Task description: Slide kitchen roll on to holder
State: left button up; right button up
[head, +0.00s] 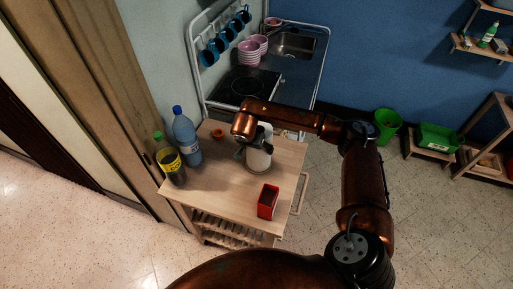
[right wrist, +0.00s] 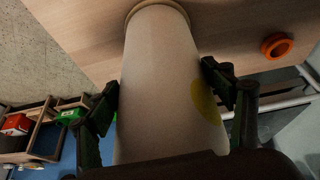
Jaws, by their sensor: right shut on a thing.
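The white kitchen roll (head: 259,160) is upright over the wooden trolley top, in the middle. My right gripper (head: 255,146) is around its upper part, coming from above. In the right wrist view the roll (right wrist: 165,85) fills the middle, with a yellow patch on its side. The right gripper's fingers (right wrist: 170,105) are on both sides of it, shut on it. A round tan rim, apparently the holder's base (right wrist: 150,5), shows at the roll's far end. The holder's rod is hidden, and I cannot tell how far the roll is down. My left gripper is not in view.
A blue-capped bottle (head: 186,140) and a green-capped bottle (head: 170,162) stand at the trolley's left. An orange ring (head: 217,133) lies behind, and a red container (head: 268,202) stands near the front right edge. The front left of the trolley top (head: 215,195) is clear.

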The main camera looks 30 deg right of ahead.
jog(key=shift+f, duration=0.1)
jog(key=o, duration=1.7)
jog(key=shift+c, duration=0.2)
jog(key=v, duration=1.2)
